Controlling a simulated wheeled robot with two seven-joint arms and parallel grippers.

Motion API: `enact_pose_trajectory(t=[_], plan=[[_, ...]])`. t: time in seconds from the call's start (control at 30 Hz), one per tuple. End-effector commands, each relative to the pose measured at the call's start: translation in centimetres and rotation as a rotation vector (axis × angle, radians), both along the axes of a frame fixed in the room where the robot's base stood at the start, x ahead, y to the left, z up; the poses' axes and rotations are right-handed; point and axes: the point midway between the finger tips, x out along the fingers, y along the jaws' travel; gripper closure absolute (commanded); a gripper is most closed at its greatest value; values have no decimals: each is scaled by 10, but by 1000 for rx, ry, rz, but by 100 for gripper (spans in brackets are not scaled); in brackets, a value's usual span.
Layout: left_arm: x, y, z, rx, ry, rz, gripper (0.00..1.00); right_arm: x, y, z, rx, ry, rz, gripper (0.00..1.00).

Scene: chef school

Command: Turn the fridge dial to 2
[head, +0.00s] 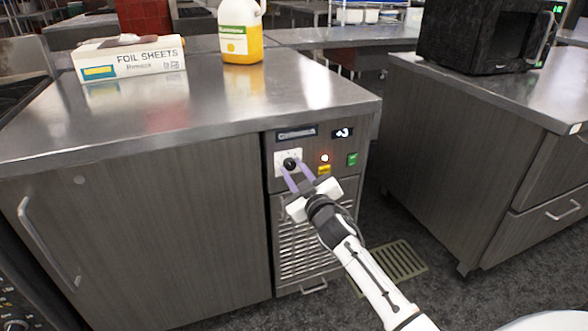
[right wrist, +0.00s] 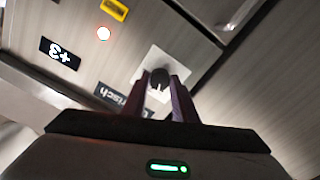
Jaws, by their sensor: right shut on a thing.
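The fridge dial (head: 291,163) is a black knob on a white square plate, on the control panel at the right end of the steel counter unit. It also shows in the right wrist view (right wrist: 159,78). My right gripper (head: 297,172) reaches it from the lower right, its purple fingers shut on the dial, one on each side. The dial's number marks are too small to read. The fridge display (head: 342,133) reads +3. My left gripper is not in view.
Beside the dial are a lit red lamp (head: 324,158), a yellow label (head: 324,170) and a green switch (head: 352,159). A vent grille (head: 305,245) lies below. A foil sheets box (head: 130,60) and yellow bottle (head: 241,35) stand on the counter. A microwave (head: 485,35) stands right.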

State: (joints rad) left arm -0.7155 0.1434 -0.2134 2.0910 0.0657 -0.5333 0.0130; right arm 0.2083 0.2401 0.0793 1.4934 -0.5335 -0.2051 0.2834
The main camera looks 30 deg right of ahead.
Motion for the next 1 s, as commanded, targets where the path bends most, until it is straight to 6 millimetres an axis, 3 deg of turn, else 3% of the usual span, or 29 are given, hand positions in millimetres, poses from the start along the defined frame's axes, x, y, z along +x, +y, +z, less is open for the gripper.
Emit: enact_pose_trajectory(t=[0.4,0.97,1.0], plan=[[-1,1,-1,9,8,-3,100,0,0,-1,-202,50,1,97],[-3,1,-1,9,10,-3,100,0,0,-1,-233,58,1,97],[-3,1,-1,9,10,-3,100,0,0,-1,-233,58,1,69]])
